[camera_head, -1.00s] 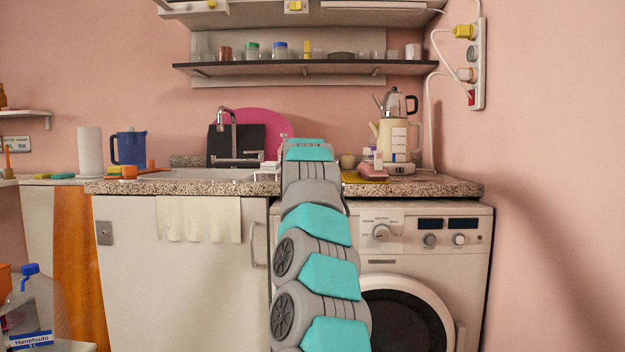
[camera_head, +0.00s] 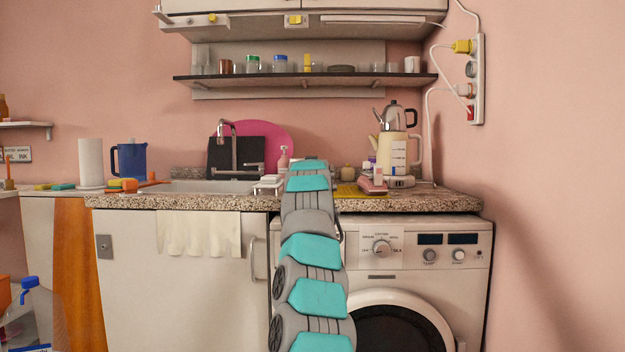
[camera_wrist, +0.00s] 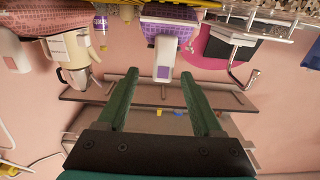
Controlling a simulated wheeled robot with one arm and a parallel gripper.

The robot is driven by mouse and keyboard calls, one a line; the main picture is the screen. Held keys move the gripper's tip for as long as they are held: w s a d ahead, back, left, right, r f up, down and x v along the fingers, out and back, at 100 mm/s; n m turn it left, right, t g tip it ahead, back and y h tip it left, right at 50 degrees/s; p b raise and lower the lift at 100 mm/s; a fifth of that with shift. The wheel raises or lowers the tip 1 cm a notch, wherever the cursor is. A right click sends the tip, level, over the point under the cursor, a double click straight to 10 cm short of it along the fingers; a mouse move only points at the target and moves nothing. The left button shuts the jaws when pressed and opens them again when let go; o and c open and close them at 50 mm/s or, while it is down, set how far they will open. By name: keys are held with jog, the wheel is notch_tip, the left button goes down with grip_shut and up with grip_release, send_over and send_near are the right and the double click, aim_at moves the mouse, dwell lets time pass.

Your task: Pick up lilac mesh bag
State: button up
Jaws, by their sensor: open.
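A lilac mesh bag (camera_wrist: 168,30) shows at the top middle of the wrist view, where the picture is upside down. A white piece with a purple panel (camera_wrist: 165,60) adjoins it; I cannot tell whether it is a part of the bag. My gripper (camera_wrist: 160,73) is open, its two green fingers apart and empty, with the bag beyond the fingertips and no contact visible. In the head view I cannot make out the bag, and my arm hides part of the counter and the gripper itself.
The speckled counter (camera_head: 430,202) holds a pink pump bottle (camera_head: 283,158) left of my arm, and a yellow mat (camera_head: 348,191), a pink item (camera_head: 373,183) and a cream kettle (camera_head: 393,150) to its right. A dark shelf (camera_head: 300,81) crosses the wall above.

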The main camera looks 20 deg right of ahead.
jog(key=x, duration=0.1)
jog(key=p+x, duration=0.1)
jog(key=p, duration=0.1)
jog(key=shift+w+r, duration=0.25)
jog(key=shift+w, duration=0.15)
jog(key=shift+w+d+f+p, duration=0.1)
jog(key=shift+w+f+p, duration=0.05)
jog(key=shift+w+p, duration=0.2)
grip_shut()
dwell(0.9)
